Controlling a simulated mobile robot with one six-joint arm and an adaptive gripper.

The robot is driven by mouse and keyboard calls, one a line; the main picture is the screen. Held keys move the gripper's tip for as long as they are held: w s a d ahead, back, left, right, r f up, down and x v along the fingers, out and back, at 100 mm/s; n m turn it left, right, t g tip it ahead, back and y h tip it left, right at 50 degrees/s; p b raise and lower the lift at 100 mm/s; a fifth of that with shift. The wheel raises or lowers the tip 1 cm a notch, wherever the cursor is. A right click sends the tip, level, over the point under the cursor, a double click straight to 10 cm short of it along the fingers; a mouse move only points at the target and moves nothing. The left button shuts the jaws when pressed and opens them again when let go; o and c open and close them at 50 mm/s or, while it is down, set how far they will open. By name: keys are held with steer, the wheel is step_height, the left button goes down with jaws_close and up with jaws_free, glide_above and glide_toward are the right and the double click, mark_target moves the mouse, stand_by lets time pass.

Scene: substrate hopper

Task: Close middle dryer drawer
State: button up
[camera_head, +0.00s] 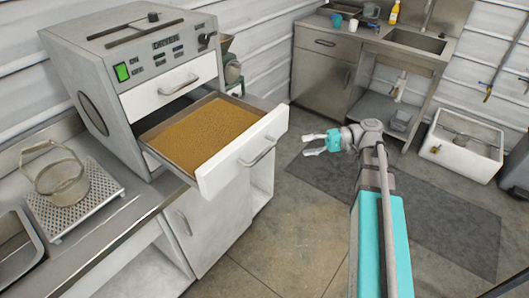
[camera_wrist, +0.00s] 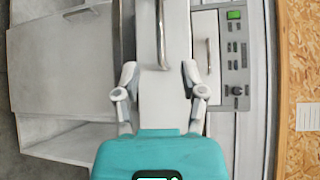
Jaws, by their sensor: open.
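The dryer (camera_head: 110,70) is a grey box on the counter at the left of the head view. A drawer (camera_head: 222,170) below its top drawer is pulled far out, with a tray of tan grains (camera_head: 205,135) in it. Its white front has a bar handle (camera_head: 258,152). My gripper (camera_head: 306,145) is open and empty, to the right of that front and apart from it. In the wrist view, my gripper (camera_wrist: 160,72) faces the white drawer front (camera_wrist: 150,90), whose handle (camera_wrist: 162,35) shows beyond the fingertips. The top drawer (camera_head: 172,88) is shut.
A metal basket (camera_head: 62,178) stands on a perforated plate on the counter. A white cabinet (camera_head: 205,222) is under the dryer. A sink unit (camera_head: 410,42) and a white basin (camera_head: 460,148) stand at the back. The floor in front of the drawer is clear.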

mark_target(262, 153)
steer(key=shift+a, duration=0.15)
steer(key=shift+s+a+f+b, duration=0.3)
steer(key=shift+a, duration=1.9)
steer(key=shift+s+a+f+b, duration=0.35)
steer(key=shift+a, duration=1.9)
steer(key=shift+s+a+f+b, duration=0.3)
steer(key=shift+a, duration=1.9)
jaws_close()
